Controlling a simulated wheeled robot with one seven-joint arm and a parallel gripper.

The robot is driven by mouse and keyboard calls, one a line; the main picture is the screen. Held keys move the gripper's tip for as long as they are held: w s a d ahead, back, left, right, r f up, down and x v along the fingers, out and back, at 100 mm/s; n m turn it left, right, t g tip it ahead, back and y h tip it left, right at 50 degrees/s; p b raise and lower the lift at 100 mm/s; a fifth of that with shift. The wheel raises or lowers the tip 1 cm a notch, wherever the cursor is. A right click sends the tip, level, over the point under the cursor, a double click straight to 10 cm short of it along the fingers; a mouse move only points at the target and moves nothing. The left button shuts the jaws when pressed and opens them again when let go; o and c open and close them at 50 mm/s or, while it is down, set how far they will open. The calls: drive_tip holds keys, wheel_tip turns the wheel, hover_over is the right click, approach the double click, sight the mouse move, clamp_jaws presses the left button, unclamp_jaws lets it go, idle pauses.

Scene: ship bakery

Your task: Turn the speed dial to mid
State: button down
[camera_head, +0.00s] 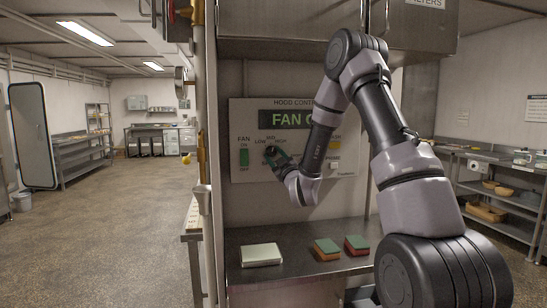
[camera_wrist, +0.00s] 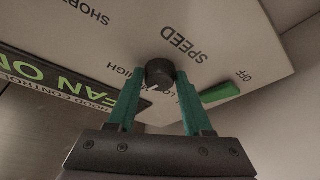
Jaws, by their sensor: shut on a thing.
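The speed dial (camera_wrist: 159,71) is a round black knob on the pale hood control panel (camera_head: 246,112). The word SPEED is printed beside it in the wrist view. My gripper (camera_head: 274,157) is at the panel, under the LOW, MID and HIGH marks. In the wrist view, its two green fingers (camera_wrist: 160,82) are shut on the knob, one on each side. A small white mark shows on the knob, but I cannot tell which setting it points at. In the head view my gripper covers most of the dial.
A green fan switch (camera_head: 244,158) is left of the dial. The display (camera_head: 289,118) reads FAN ON in the wrist view. Below, a metal counter (camera_head: 295,239) holds a pale pad (camera_head: 261,255) and two sponge-like blocks (camera_head: 327,248). A metal hood (camera_head: 290,22) hangs above.

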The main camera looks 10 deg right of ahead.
drive_tip(key=shift+d+n+g+y, duration=0.1)
drive_tip(key=shift+n+g+y, duration=0.45)
drive_tip(key=shift+n, duration=0.95)
drive_tip(key=shift+c, duration=1.6)
unclamp_jaws()
drive_tip(key=shift+r, duration=0.1)
drive_tip(key=v, duration=1)
drive_tip(key=shift+s, duration=0.35)
drive_tip(key=shift+d, duration=0.15)
